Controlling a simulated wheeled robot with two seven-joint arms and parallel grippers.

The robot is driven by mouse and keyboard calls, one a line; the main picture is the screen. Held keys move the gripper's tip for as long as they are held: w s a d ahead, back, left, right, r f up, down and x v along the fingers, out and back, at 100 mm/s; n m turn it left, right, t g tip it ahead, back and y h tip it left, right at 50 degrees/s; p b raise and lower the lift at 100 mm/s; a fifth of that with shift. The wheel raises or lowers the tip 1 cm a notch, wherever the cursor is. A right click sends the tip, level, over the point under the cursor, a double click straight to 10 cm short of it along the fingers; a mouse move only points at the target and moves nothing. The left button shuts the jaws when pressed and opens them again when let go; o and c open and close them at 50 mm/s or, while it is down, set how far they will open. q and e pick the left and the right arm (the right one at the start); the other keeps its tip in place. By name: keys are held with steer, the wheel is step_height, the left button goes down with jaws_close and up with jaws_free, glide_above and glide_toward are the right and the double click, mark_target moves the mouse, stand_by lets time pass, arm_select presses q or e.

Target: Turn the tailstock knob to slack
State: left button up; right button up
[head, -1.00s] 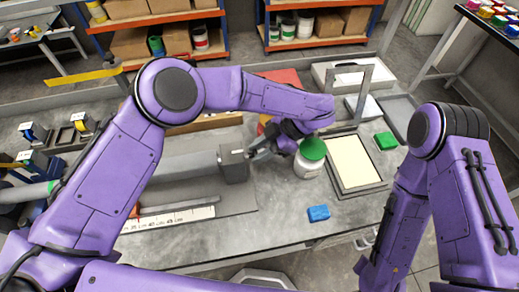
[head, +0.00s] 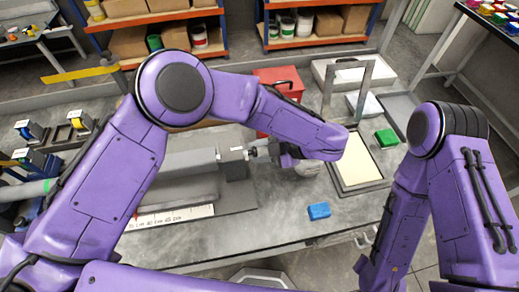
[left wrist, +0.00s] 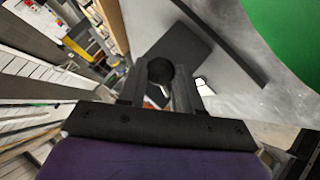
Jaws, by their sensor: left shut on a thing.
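The tailstock (head: 233,165) is a grey block at the right end of the long grey fixture on the bench. Its dark round knob (left wrist: 160,70) shows between my left gripper's fingers in the left wrist view. My left gripper (head: 254,151) reaches the tailstock's right side, and it also shows in the left wrist view (left wrist: 160,85). It is shut on the knob. The knob's turn position cannot be read, as the gripper mostly covers it. My right arm shows at the right, but its gripper is out of view.
A white jar (head: 306,168) stands mostly hidden behind my left wrist; its green lid (left wrist: 290,35) is close in the wrist view. A blue block (head: 319,211), a framed tray (head: 345,186), a green block (head: 386,138) and a red box (head: 277,85) are nearby.

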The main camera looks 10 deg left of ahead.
stand_by(0.5)
arm_select(q)
steer(key=o, duration=1)
steer(key=shift+o, duration=0.2)
